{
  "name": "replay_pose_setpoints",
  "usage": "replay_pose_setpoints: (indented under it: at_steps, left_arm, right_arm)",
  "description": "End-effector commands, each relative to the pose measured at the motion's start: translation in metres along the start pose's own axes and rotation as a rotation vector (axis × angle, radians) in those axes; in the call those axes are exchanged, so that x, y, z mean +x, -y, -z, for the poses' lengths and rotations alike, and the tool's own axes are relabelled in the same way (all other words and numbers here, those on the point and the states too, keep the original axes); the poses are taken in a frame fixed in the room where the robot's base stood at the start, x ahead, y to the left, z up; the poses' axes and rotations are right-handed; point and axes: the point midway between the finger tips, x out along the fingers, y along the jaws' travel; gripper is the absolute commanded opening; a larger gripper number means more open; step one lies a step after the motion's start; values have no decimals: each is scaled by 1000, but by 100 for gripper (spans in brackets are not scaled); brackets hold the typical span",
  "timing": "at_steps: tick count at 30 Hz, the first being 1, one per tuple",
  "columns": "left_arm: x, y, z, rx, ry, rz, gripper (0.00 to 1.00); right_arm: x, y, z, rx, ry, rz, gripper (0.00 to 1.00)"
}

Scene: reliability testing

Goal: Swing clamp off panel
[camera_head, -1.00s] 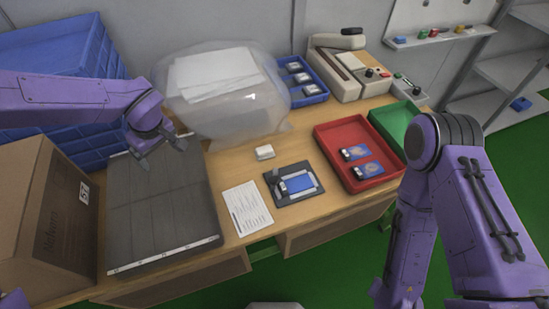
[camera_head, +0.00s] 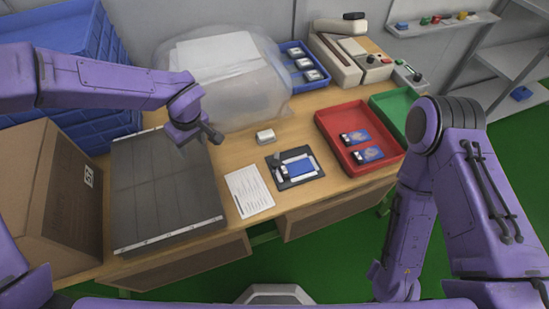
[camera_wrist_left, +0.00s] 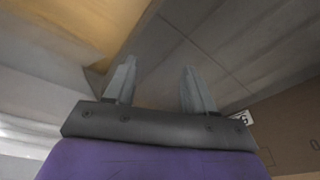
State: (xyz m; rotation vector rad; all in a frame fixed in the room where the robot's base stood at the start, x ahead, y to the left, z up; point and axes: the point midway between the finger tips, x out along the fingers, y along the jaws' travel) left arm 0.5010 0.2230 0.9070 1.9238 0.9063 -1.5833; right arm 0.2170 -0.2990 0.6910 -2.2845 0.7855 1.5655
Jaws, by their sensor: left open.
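A small dark fixture (camera_head: 287,184) lies on the wooden table. A blue panel (camera_head: 301,168) with a pale border sits in it. A small grey part, apparently the clamp (camera_head: 278,164), is at the fixture's left side; whether it presses on the panel is too small to tell. My left gripper (camera_head: 202,139) is above the right part of the grey mat, left of the fixture and apart from it. Its two fingers also show spread and empty in the left wrist view (camera_wrist_left: 160,86). My right arm is at the right, but its fingers cannot be seen.
A printed sheet (camera_head: 249,193) and a small white block (camera_head: 265,137) lie near the fixture. A red tray (camera_head: 382,168) with blue panels stands to its right, a green tray (camera_head: 385,101) beyond. A plastic-wrapped bundle (camera_head: 243,112) is behind. A cardboard box (camera_head: 50,195) stands left.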

Motion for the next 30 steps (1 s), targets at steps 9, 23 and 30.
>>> replay_pose_setpoints:
  at_steps: [9,23,30]
  left_arm:
    - [-42,-95,-113,-988,139,14,55]
    - [-101,-128,-157,-2738,135,281,55]
    - [-92,-127,-159,-2958,93,315,55]
  right_arm:
    - [-4,0,2,0,-1,0,43]
    - [-4,0,2,0,-1,0,43]
    - [-8,-1,3,0,-1,0,43]
